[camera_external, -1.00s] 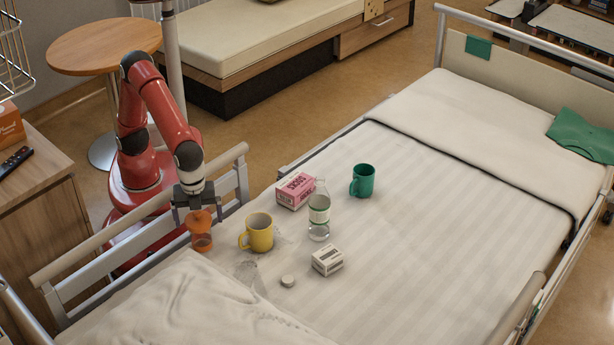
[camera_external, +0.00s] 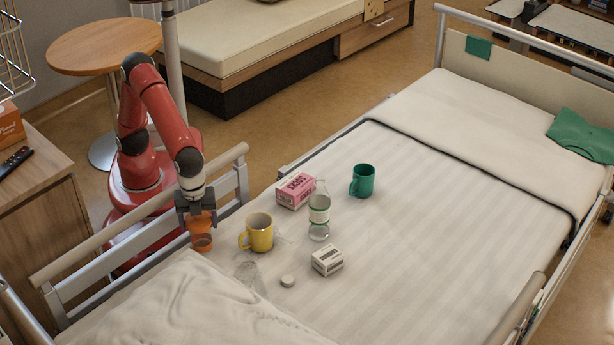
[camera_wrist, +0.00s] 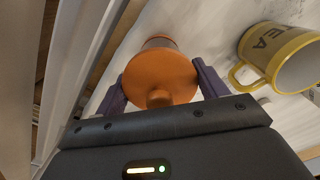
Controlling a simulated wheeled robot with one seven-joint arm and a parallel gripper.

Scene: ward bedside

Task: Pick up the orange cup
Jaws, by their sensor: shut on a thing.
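The orange cup (camera_external: 201,241) is at the near left edge of the bed, close to the side rail. It appears upright, with an orange lid with a knob on top, seen from above in the wrist view (camera_wrist: 160,78). My gripper (camera_external: 197,212) is above the cup and reaches down around its top. In the wrist view its two purple fingers (camera_wrist: 161,88) are on either side of the lid, shut on the cup. Whether the cup's base touches the bed is hard to tell.
A yellow mug (camera_external: 260,236) stands just right of the cup. The bed rail (camera_external: 150,215) runs close behind the cup.

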